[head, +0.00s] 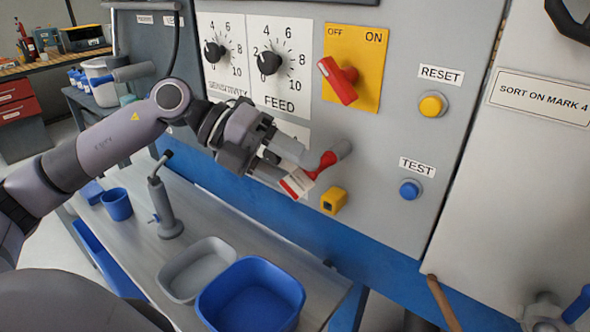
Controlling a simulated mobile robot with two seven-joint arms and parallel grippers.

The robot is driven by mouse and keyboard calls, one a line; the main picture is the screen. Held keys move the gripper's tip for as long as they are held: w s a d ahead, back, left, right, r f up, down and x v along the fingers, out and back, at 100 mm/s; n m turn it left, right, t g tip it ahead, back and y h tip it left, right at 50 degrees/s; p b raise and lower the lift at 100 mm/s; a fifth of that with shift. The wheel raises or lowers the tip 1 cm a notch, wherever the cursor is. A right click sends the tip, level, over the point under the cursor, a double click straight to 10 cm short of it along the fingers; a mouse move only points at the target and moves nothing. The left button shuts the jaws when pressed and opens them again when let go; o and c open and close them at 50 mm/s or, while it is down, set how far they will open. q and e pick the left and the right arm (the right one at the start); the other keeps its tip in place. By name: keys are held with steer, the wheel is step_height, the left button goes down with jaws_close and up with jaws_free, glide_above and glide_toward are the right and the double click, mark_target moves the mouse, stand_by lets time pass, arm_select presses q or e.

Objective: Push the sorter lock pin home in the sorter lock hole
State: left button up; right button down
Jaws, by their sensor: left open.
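The sorter lock pin appears to be the grey cylinder (341,150) with a red strap (325,162) on the machine's front panel, below the feed dial. A white tag (297,183) hangs at the strap's lower left end. The lock hole itself does not show, and I cannot tell how deep the pin sits. My left gripper (284,165) is open just left of the strap, its fingers pointing right toward the pin. The fingertips are close to the tag; I cannot tell whether they touch it. My right gripper is not in view.
A yellow block (333,201) sticks out below the pin. The red switch (338,80), yellow reset button (432,104) and blue test button (410,189) are nearby. A grey tray (197,268), a blue bin (250,297) and a hand pump (163,205) stand on the bench below.

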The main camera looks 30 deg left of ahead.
arm_select(q)
steer(key=b+v, duration=0.2)
steer(key=v, duration=0.4)
steer(key=shift+a+r, duration=0.15)
steer(key=shift+s, duration=0.1)
stand_by(0.4)
